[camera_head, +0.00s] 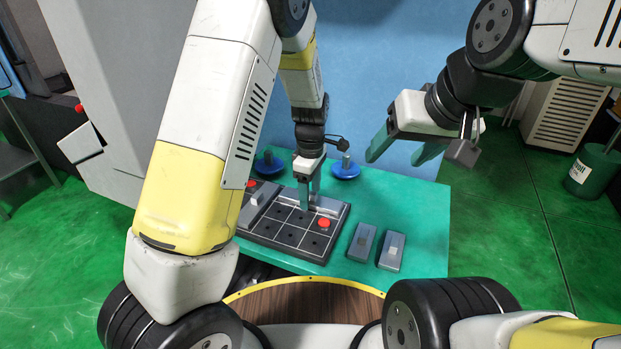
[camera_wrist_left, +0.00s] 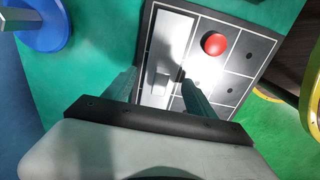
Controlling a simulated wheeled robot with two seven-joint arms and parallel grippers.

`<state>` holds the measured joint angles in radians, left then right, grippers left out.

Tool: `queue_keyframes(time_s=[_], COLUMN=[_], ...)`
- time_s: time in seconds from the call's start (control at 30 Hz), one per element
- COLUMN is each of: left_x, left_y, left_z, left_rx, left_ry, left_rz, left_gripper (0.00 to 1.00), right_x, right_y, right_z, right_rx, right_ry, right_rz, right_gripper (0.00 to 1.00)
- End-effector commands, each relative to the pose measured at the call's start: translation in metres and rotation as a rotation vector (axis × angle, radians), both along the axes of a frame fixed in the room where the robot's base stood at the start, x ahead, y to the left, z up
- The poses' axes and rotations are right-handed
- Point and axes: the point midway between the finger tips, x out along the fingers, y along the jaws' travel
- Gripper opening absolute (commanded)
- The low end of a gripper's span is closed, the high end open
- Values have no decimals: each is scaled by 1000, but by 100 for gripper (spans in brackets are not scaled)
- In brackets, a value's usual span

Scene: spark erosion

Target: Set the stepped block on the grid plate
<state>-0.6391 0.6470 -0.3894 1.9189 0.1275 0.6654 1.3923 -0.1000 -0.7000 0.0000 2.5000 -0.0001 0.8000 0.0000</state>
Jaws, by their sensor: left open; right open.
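The dark grid plate (camera_head: 288,234) with white lines lies on the green table; it also shows in the left wrist view (camera_wrist_left: 240,62). A grey stepped block (camera_wrist_left: 160,84) lies on the plate near its far edge, between the fingers of my left gripper (camera_head: 306,196). That gripper is open and points down; whether its fingers touch the block I cannot tell. My right gripper (camera_head: 400,152) is open and empty above the table's back right.
The table's right side (camera_head: 428,215) is clear.

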Motion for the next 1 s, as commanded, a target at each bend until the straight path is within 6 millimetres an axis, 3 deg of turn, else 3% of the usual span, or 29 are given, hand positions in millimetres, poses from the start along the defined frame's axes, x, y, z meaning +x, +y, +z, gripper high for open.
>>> queue_keyframes(time_s=[0.4,0.67,0.83,1.0], left_x=[0,-1,-12,-44], left_y=[-1,1,18,52], left_z=[86,114,139,183], left_rx=[-2,-4,-59,-149], left_ry=[-3,-1,-25,-118], left_rz=[-2,-3,-83,-294], left_gripper=[65,65,65,65], right_x=[0,0,0,0], right_y=[0,0,0,0], right_z=[0,0,0,0], right_rx=[0,0,0,0], right_ry=[0,0,0,0], right_rz=[0,0,0,0], right_gripper=[65,65,65,65])
